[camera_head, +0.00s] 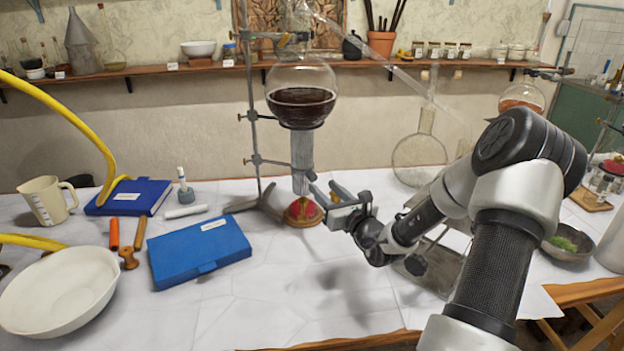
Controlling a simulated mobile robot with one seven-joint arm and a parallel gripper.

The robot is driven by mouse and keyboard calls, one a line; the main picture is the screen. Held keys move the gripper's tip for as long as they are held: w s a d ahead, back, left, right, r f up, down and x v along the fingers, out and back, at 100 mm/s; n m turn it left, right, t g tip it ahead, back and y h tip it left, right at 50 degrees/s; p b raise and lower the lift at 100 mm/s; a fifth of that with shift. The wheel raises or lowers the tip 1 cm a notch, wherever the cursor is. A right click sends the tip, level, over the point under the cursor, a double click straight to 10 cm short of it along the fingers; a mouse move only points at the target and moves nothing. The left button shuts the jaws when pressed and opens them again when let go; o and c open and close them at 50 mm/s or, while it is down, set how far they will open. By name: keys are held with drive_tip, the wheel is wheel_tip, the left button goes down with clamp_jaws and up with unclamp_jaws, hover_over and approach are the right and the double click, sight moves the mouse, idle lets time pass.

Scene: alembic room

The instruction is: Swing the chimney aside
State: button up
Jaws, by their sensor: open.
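The chimney (302,150), a grey upright cylinder, stands under the round flask (301,92) of dark liquid, beside the stand's vertical rod (249,100). Below it sits a small red and gold burner (303,212) on the table. My gripper (326,191) is open, its fingers just right of the chimney's lower end and above the burner. It seems to have nothing between the fingers. Whether a finger touches the chimney I cannot tell.
A blue case (198,250), a white bowl (58,290) and a yellow hose (60,105) are on the left. A flat round flask (419,158) stands behind my arm. The white tabletop (300,300) in front is mostly clear.

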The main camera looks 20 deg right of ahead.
sight(314, 177)
drive_tip(key=w, duration=0.5)
drive_tip(key=w+b, duration=0.1)
drive_tip(key=w, duration=0.2)
drive_tip(key=shift+w+a, duration=0.15)
drive_tip(key=shift+a, duration=0.15)
clamp_jaws()
